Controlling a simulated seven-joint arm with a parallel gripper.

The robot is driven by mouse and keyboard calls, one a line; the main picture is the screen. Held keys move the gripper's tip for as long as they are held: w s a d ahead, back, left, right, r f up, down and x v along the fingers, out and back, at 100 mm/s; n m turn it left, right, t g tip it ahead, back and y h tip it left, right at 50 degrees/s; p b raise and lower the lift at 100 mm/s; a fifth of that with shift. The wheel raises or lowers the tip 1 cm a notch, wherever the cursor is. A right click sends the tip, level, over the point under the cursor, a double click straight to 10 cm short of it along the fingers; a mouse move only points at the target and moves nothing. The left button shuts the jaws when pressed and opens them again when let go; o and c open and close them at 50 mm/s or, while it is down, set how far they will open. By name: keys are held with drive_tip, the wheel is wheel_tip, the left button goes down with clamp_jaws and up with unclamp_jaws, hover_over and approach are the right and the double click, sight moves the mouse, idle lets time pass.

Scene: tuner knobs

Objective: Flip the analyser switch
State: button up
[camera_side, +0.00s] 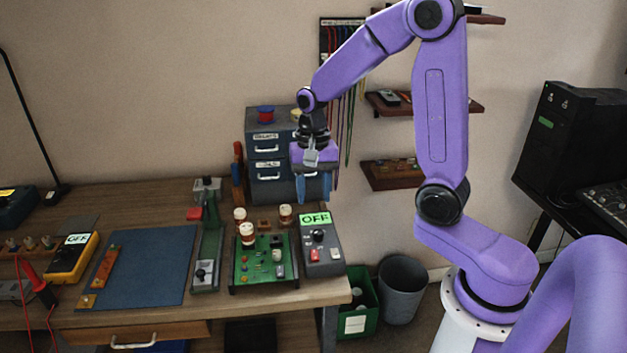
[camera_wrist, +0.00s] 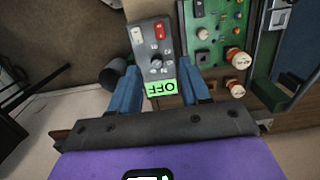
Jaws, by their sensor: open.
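A dark grey box (camera_side: 322,258) with a lit green display reading OFF stands at the table's right end; I take it for the analyser. It has a dark round knob (camera_side: 318,236), a red rocker switch (camera_side: 314,255) and a white one (camera_side: 335,253). In the wrist view the box (camera_wrist: 167,52) appears upside down, with the red switch (camera_wrist: 160,30) and white switch (camera_wrist: 137,34) near its far end. My gripper (camera_side: 313,190) is open and empty, with blue fingers pointing down above the box's display end. In the wrist view its fingers lie either side of the display.
A green circuit board (camera_side: 265,262) with several brown-and-white knobs is just left of the box. A yellow meter (camera_side: 73,258), also reading OFF, is far left. Grey drawers (camera_side: 268,160) stand behind. The blue mat (camera_side: 140,270) is mostly clear.

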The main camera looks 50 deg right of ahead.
wheel_tip(320, 180, up, 2)
drive_tip(key=shift+w+d+r, duration=0.1)
drive_tip(key=shift+r, duration=0.1)
idle(0.3)
drive_tip(key=s+a+n, duration=0.3)
drive_tip(key=s+n, duration=0.7)
drive_tip(key=s, duration=0.1)
drive_tip(key=s+a+r+n+t, duration=0.1)
drive_tip(key=s+a+n, duration=0.2)
drive_tip(key=s+n, duration=0.8)
drive_tip(key=shift+s+a+n, duration=0.25)
drive_tip(key=shift+s+n, duration=0.05)
drive_tip(key=shift+s, duration=0.15)
